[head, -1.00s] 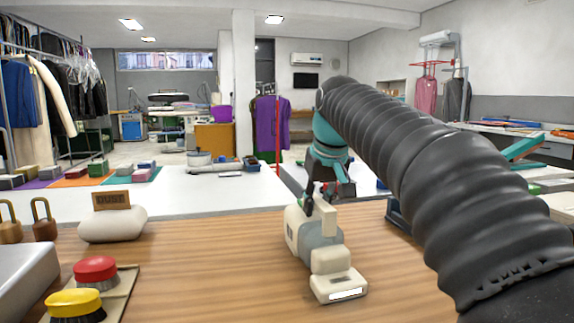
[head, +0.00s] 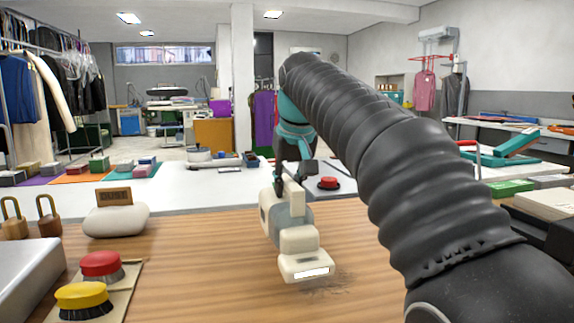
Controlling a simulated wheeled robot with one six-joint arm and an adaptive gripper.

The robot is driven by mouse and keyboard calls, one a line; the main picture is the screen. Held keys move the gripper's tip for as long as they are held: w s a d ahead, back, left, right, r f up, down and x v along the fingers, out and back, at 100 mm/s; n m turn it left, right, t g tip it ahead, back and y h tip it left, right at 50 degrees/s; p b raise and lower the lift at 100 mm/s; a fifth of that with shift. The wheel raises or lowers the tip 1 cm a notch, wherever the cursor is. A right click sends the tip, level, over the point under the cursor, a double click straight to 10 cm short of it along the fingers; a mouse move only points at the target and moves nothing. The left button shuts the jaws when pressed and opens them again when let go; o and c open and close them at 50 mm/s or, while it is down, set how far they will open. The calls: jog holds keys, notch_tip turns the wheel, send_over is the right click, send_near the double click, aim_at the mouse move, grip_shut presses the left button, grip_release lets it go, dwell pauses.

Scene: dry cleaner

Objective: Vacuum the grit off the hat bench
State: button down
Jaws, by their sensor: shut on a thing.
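A cream and grey handheld vacuum (head: 297,241) is in my gripper (head: 294,182), which is shut on its upper handle. The vacuum's wide nozzle with a white strip points toward the near side, over the wooden hat bench (head: 190,270). A dark patch of grit (head: 325,283) lies on the bench just right of and in front of the nozzle. Part of it may be hidden behind the nozzle. I cannot tell whether the nozzle touches the wood. My fingertips are small and partly hidden by the vacuum.
Red (head: 101,265) and yellow (head: 83,299) brushes stand on a tray at the left. A white cushion (head: 116,220) with a tag and two brown padlock-shaped weights (head: 48,217) sit behind. A red-topped item (head: 328,183) stands behind the vacuum. Bench between the brushes and vacuum is clear.

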jog(key=shift+r, duration=2.1)
jog(key=shift+s, duration=0.1)
jog(key=shift+d, duration=0.1)
